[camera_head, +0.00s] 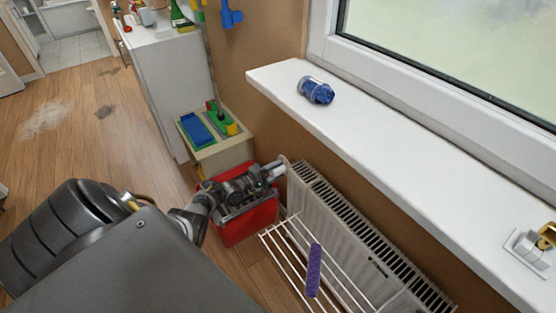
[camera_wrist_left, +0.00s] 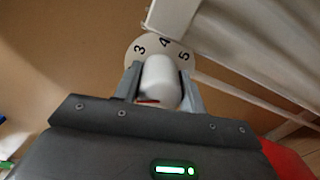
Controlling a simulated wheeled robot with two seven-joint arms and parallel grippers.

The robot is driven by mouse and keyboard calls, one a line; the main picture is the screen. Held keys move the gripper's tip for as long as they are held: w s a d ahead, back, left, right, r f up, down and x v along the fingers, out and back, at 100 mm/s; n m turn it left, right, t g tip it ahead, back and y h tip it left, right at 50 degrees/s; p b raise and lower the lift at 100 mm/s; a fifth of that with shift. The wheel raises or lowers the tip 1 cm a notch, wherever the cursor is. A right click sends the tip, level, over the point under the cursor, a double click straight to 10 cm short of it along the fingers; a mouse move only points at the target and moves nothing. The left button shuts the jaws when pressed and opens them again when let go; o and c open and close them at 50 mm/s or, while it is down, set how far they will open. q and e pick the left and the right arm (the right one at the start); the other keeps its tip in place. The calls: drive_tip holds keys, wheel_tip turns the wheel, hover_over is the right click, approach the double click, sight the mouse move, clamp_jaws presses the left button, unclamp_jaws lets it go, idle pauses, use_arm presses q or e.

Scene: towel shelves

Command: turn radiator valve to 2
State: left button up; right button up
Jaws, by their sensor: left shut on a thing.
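The white radiator (camera_head: 350,232) stands below the windowsill. Its valve sits at the radiator's upper left end. In the left wrist view the valve knob (camera_wrist_left: 160,82) is a white cylinder with a red mark low on its left side. Behind it a round dial (camera_wrist_left: 140,52) shows the numbers 3, 4 and 5; the rest of the dial is hidden by the gripper and knob. My left gripper (camera_wrist_left: 160,85) is shut on the knob, one finger on each side. In the head view this gripper (camera_head: 272,170) reaches the valve from the left. My right gripper is not in view.
A red box (camera_head: 240,222) stands on the floor under my left arm. A white wire rack (camera_head: 290,250) with a purple item (camera_head: 314,270) hangs at the radiator's front. The windowsill (camera_head: 390,150) holds a blue item (camera_head: 316,91). Wooden floor on the left is open.

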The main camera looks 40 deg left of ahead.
use_arm(q)
drive_tip(key=shift+a, duration=0.1)
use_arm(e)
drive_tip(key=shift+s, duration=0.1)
use_arm(q)
drive_tip(key=o, duration=0.7)
drive_tip(key=shift+w, duration=0.1)
drive_tip(key=shift+s+a, duration=0.1)
drive_tip(key=shift+s, duration=0.3)
drive_tip(key=p+v, duration=0.2)
drive_tip(key=v, duration=0.8)
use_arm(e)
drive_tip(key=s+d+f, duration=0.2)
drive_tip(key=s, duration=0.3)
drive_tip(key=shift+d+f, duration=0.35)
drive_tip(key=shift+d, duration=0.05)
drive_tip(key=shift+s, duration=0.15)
